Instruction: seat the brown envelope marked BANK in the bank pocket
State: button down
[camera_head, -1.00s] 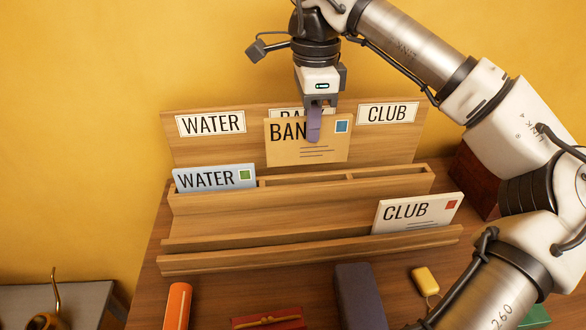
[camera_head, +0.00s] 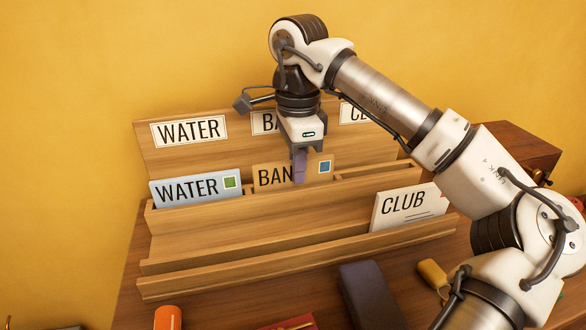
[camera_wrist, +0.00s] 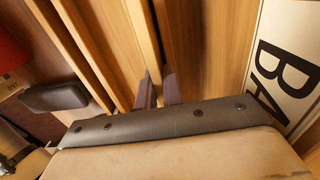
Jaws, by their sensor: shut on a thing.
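The brown envelope marked BANK (camera_head: 269,177) has its lower part hidden behind the front wall of the upper row's middle pocket. Its upper strip shows, with the letters BAN and a blue stamp; my finger covers the rest of the word. My gripper (camera_head: 299,180) is shut on its top edge from above. In the wrist view the fingertips (camera_wrist: 159,88) reach down between wooden walls; I cannot make out the envelope there. The BANK label (camera_head: 263,122) on the back board is partly hidden by my gripper. Whether the envelope touches the pocket's floor cannot be seen.
A blue WATER envelope (camera_head: 196,189) stands in the left pocket of the upper row. A white CLUB envelope (camera_head: 407,206) leans in the lower row at right. A dark case (camera_head: 371,296) and a yellow tag (camera_head: 433,274) lie in front of the wooden rack (camera_head: 240,238).

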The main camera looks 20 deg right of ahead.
jog(key=shift+f, duration=0.15)
jog(key=c, duration=1.5)
grip_release()
jog(key=shift+c, duration=0.2)
notch_tip(320, 180, up, 10)
jog(key=p, duration=0.6)
jog(key=shift+f+p, duration=0.1)
jog(key=shift+p, duration=0.3)
jog(key=shift+r, duration=1.3)
